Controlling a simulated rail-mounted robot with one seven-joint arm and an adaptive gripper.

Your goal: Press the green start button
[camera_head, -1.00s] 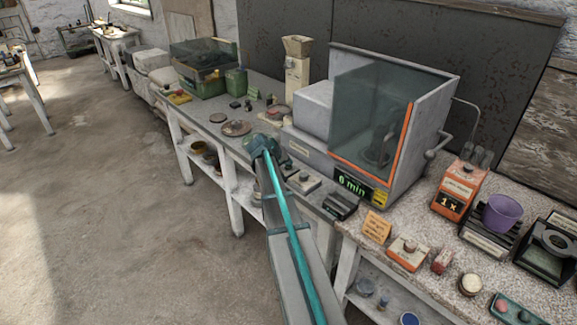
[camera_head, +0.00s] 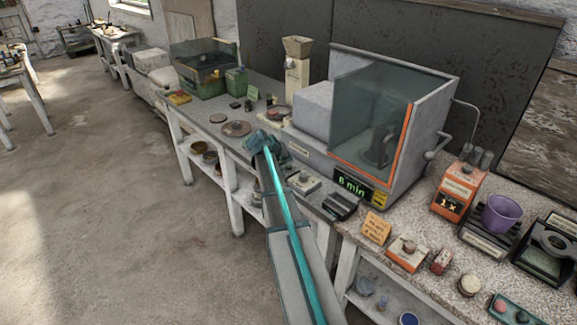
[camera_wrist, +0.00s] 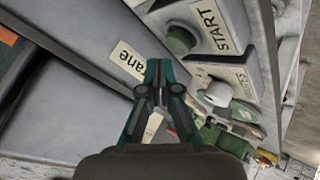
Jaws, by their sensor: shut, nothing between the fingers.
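The green start button (camera_wrist: 180,40) shows in the wrist view, upper middle, on a grey box beside a label reading START. My gripper (camera_wrist: 160,66) is shut and empty. In that picture its fingertips lie just below and left of the button, with a visible gap between them. I cannot tell the depth between tips and button. In the head view my arm reaches over the bench to the front of the grey machine (camera_head: 315,103); the gripper itself is hard to make out there. A small pale box (camera_head: 303,183) stands right of my arm's end, its button colour unclear.
A white knob (camera_wrist: 218,93) on a labelled plate sits close right of my fingers. The machine has a glass front with an orange edge (camera_head: 400,150). A purple cup (camera_head: 502,214) stands farther right.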

